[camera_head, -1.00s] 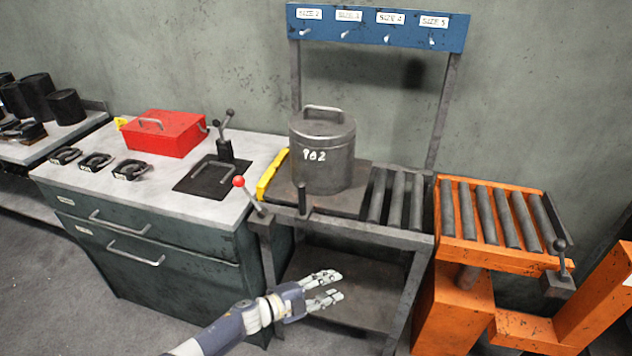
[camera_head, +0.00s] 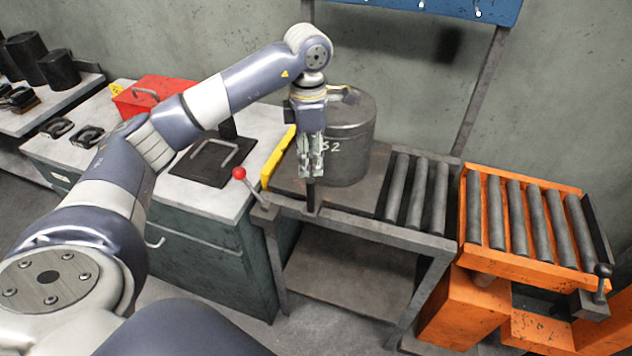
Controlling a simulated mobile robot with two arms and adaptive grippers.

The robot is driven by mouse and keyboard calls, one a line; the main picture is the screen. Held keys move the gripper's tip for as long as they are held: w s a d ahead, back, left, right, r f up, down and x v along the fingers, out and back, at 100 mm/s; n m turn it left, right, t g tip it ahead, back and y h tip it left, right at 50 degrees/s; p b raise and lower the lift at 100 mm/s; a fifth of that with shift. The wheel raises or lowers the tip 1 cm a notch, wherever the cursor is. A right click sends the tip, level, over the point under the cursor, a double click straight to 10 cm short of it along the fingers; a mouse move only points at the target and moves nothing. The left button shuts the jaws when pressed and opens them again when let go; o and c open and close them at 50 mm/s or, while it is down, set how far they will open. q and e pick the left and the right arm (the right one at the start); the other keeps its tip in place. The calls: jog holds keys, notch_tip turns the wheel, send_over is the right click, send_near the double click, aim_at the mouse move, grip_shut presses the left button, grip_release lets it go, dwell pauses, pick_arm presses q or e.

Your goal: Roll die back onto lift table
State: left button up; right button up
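The die, a dark grey cylinder with white digits and a handle on its lid (camera_head: 352,130), stands upright on the flat plate at the left end of the roller stand (camera_head: 362,229). My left gripper (camera_head: 311,176) points down in front of the die's left side and hides part of its number. Its fingers look close together; whether they touch anything cannot be told. A dark upright peg (camera_head: 311,195) shows just below the fingertips. The orange lift table (camera_head: 520,257) with grey rollers stands right of the stand. My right gripper is not in view.
A lever with a red knob (camera_head: 240,174) stands at the stand's left front corner, beside a yellow bar (camera_head: 278,158). A red toolbox (camera_head: 150,95) and a black plate with a handle (camera_head: 206,162) sit on the workbench. The rollers between die and lift table are clear.

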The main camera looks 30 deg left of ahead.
aim_at(310, 190)
pick_arm(q)
notch_tip(310, 190, down, 9)
jog(key=shift+s+r+p, duration=0.1)
jog(key=shift+p, duration=1)
jog(key=shift+d+f, duration=0.1)
jog(key=shift+f, duration=0.65)
jog(key=shift+c, duration=0.5)
grip_shut()
